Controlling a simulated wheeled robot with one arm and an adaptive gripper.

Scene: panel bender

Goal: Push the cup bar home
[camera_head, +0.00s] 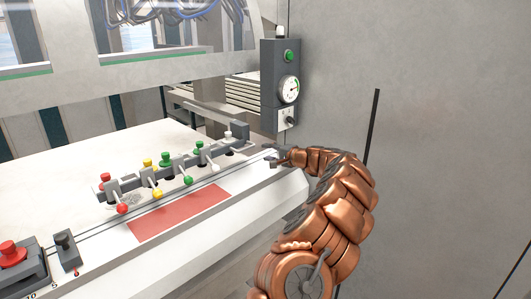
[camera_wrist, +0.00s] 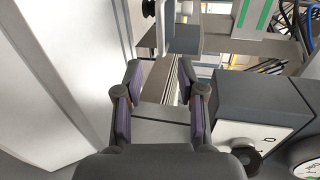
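The cup bar (camera_head: 133,186) is a grey bar lying slantwise on the white machine bed, with coloured knobs and small levers along it in red, yellow, green and white. A grey block (camera_head: 239,131) stands at its far right end. A grey block with a white knob, probably that end, shows at the top of the wrist view (camera_wrist: 186,40). My gripper (camera_head: 274,159) is at the right edge of the bed, right of and apart from the bar's end block. In the wrist view my gripper (camera_wrist: 160,70) has its two fingers apart with nothing held between them.
A dark control box (camera_head: 272,85) with a green button, gauge and switch stands just behind my gripper; it is close on the right in the wrist view (camera_wrist: 262,103). A red rectangle (camera_head: 180,211) marks the front ledge. A red-knobbed block (camera_head: 14,262) sits front left.

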